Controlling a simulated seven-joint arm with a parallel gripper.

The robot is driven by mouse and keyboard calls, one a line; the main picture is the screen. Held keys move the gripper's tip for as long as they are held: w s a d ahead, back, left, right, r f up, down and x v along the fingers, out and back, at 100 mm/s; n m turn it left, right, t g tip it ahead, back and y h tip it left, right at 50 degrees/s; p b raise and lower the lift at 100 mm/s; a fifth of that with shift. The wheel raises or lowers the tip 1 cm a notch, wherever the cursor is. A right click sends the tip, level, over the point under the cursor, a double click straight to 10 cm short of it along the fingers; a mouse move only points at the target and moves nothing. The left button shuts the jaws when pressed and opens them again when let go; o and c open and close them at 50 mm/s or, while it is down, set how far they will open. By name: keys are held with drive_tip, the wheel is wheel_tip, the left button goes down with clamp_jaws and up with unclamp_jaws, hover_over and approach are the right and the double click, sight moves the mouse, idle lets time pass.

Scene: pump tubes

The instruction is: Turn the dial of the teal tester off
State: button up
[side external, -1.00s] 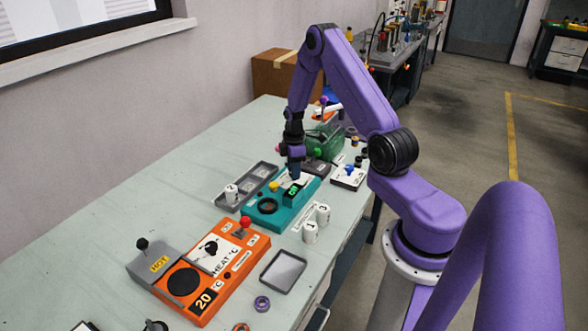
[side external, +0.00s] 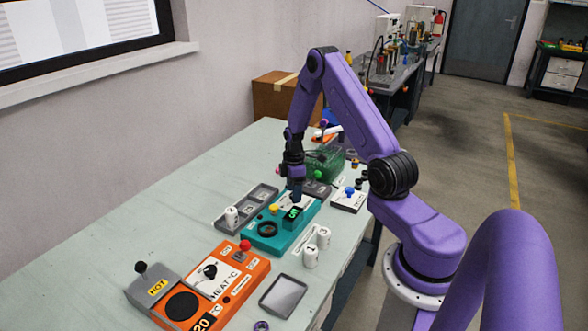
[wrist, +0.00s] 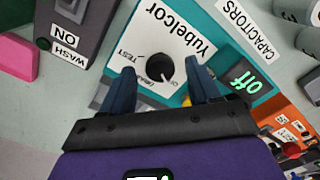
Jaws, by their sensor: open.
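The teal tester (side external: 283,231) lies on the bench in the side view. In the wrist view its teal case (wrist: 205,22) carries a white face marked "Yubelcor". A dark round dial (wrist: 160,67) sits on that face, with "TEST" at its left and a partly hidden label below it. The green display (wrist: 238,77) reads "off". My gripper (wrist: 163,80) is open, pointing down, with one blue finger on each side of the dial and visible gaps between. In the side view, my gripper (side external: 296,197) hides the dial.
A grey unit marked "WASH ON" (wrist: 74,32) and a pink block (wrist: 17,58) lie beside the tester. White cups (side external: 311,256), a grey tray (side external: 245,208) and an orange heater (side external: 228,287) stand close by.

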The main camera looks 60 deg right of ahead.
wheel_tip(320, 180, up, 17)
idle(0.4)
drive_tip(key=shift+a+f, duration=0.1)
drive_tip(key=s+a+r+n, duration=0.1)
drive_tip(key=s+a+r, duration=0.1)
drive_tip(key=a, duration=0.6)
drive_tip(key=s+a+r, duration=0.1)
drive_tip(key=s+a, duration=0.2)
drive_tip(key=a, duration=0.5)
drive_tip(key=s+a+r+n, duration=0.1)
drive_tip(key=s+a+r, duration=0.1)
drive_tip(key=a, duration=0.6)
drive_tip(key=s+a, duration=0.3)
drive_tip(key=s, duration=0.7)
drive_tip(key=s+a+n, duration=0.1)
drive_tip(key=s+a, duration=0.3)
drive_tip(key=s, duration=0.6)
drive_tip(key=shift+s+r, duration=0.15)
drive_tip(key=shift+s, duration=0.15)
